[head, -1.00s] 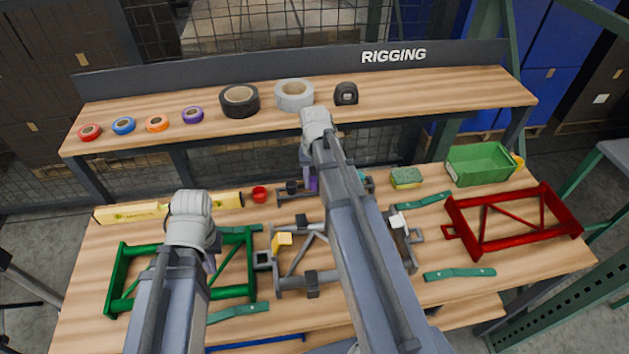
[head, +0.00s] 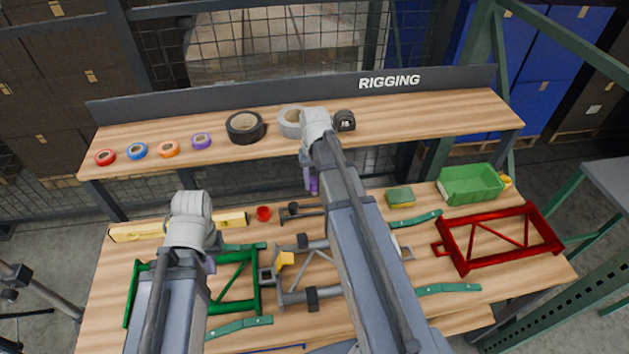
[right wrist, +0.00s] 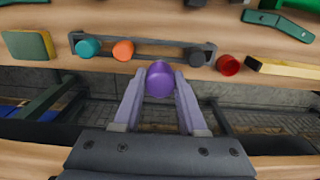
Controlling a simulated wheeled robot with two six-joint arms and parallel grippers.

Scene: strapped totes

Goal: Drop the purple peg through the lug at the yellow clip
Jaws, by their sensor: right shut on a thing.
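The purple peg (right wrist: 160,80) is between the fingers of my right gripper (right wrist: 159,88) in the right wrist view. A bit of the peg (head: 313,185) shows beside my right arm in the head view, above the back of the bench. The yellow clip (head: 286,259) sits on the left part of the grey frame (head: 281,290). A square grey lug (head: 266,276) is beside the clip, next to the green frame (head: 257,265). My left gripper (head: 210,264) is mostly hidden behind its wrist, over the green frame; its jaws cannot be made out.
A peg rack (right wrist: 190,51) holds teal, orange and grey pegs. A red cup (head: 264,213) and yellow level (head: 178,228) lie at the back. The red frame (head: 500,264) and green bin (head: 470,184) are at right.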

